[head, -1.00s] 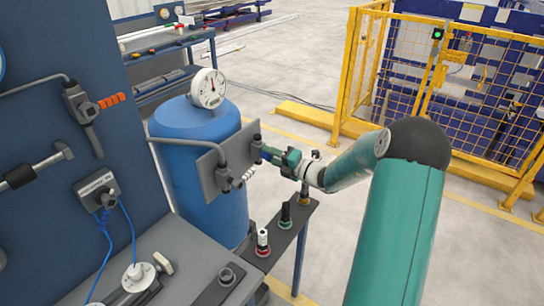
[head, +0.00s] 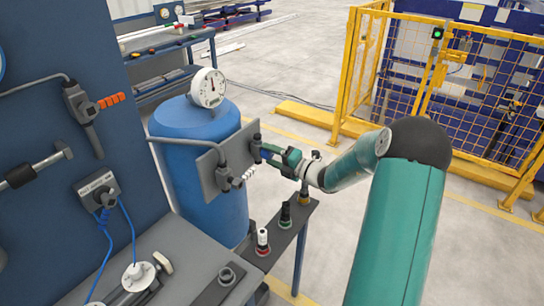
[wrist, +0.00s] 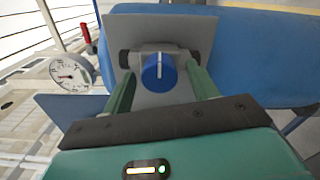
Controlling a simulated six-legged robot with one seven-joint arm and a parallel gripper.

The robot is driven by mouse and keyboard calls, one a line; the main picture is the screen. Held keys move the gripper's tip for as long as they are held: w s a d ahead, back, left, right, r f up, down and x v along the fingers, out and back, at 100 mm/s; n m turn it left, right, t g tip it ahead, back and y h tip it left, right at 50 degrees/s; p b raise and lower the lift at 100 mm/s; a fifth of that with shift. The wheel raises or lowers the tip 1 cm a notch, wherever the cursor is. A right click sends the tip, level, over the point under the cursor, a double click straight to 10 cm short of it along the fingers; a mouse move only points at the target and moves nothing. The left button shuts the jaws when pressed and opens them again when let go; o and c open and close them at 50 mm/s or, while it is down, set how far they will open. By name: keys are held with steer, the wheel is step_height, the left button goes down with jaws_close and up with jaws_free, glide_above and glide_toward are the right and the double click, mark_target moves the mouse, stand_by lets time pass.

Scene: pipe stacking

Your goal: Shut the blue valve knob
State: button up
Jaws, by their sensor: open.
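The blue valve knob (wrist: 158,72) shows in the wrist view, with a white line on its face standing upright. It sits on a grey valve body in front of a grey plate (wrist: 178,32). My gripper (wrist: 160,62) is open, with one green finger on each side of the knob and a gap on both sides. In the head view my gripper (head: 268,155) reaches in from the right, close to the plate (head: 208,175) on the blue tank (head: 195,120). The knob cannot be made out in the head view.
A white dial gauge (head: 208,88) stands on the tank. A pipe joins the plate from the left. A narrow dark shelf (head: 285,250) with several small fittings lies below my arm. A blue panel (head: 60,130) with an orange-handled valve (head: 110,101) stands at the left.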

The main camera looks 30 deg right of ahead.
steer(key=v, duration=1.3)
steer(key=shift+s+d, duration=0.2)
steer(key=shift+s, duration=0.1)
steer(key=shift+a, duration=0.1)
steer(key=s+a+r+n+g, duration=0.2)
steer(key=s+a+n+g, duration=0.15)
steer(key=a+n, duration=0.45)
steer(key=s+a+r+n+g, duration=0.2)
steer(key=s+a+n+g, duration=0.15)
steer(key=a+n, duration=0.35)
steer(key=s+a+r+n+g, duration=0.25)
steer(key=a+n+g, duration=0.25)
steer(key=a+n, duration=0.3)
steer(key=s+r+n+t+h, duration=0.1)
steer(key=s+r+n+h, duration=0.2)
steer(key=s+n, duration=0.3)
steer(key=s+a+r+n+t+h, duration=0.1)
steer(key=s+r+n+h, duration=0.2)
steer(key=n, duration=1.3)
steer(key=shift+s+a+h, duration=0.2)
steer(key=shift+s+h, duration=1.3)
steer(key=shift+s, duration=0.6)
